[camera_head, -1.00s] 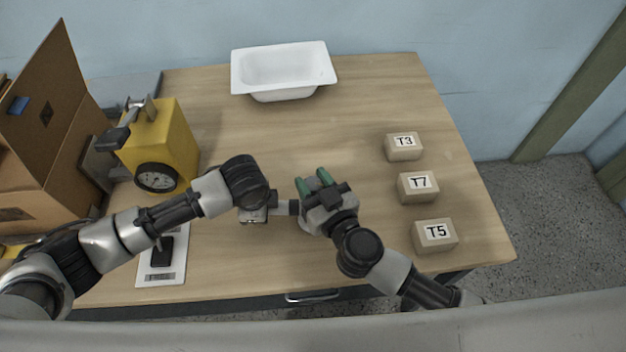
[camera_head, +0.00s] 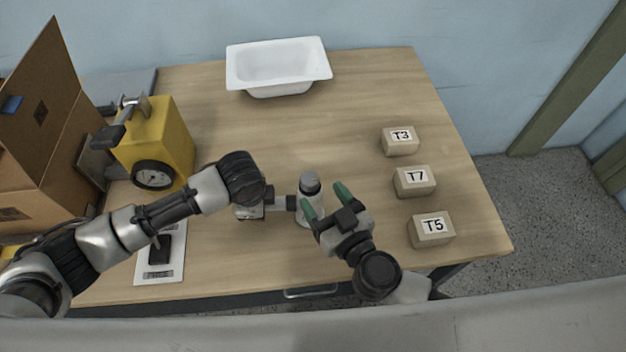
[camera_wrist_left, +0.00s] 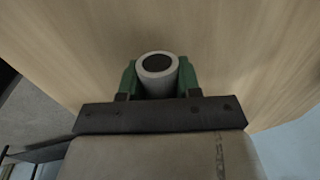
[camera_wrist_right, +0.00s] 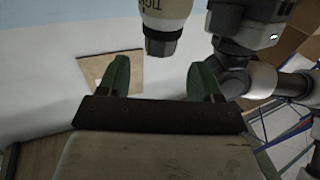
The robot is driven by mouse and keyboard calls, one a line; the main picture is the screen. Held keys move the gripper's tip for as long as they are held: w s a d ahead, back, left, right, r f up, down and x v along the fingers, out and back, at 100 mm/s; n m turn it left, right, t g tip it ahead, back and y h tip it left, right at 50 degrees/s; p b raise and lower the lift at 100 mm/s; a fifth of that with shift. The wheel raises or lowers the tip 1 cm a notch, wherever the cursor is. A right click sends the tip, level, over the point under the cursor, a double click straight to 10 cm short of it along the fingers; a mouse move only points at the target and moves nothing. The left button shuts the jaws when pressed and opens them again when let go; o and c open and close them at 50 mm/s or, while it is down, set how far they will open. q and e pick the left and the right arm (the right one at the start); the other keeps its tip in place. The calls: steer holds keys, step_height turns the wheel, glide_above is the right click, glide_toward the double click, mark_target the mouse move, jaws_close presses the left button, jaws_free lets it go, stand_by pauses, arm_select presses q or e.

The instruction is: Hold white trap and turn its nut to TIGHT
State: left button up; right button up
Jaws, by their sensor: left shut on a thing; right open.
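In the left wrist view the trap's round end (camera_wrist_left: 158,64) with a dark centre sits between the green fingers. My right gripper (camera_head: 325,199) is open and empty, close by the trap's right side. In the right wrist view the trap (camera_wrist_right: 166,8) bears partly cut-off "TIGHT" lettering, and its grey nut (camera_wrist_right: 161,43) is beyond the open fingers, apart from them.
Boxes T3 (camera_head: 401,145), T7 (camera_head: 415,184) and T5 (camera_head: 431,231) stand along the right side. A white tub (camera_head: 278,68) is at the back. A yellow device with a gauge (camera_head: 172,140) and a cardboard box (camera_head: 50,150) stand left. The middle of the table behind the trap is clear.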

steer(key=v, duration=0.6)
steer(key=shift+s, duration=0.15)
arm_select(q)
steer(key=o, duration=1.1)
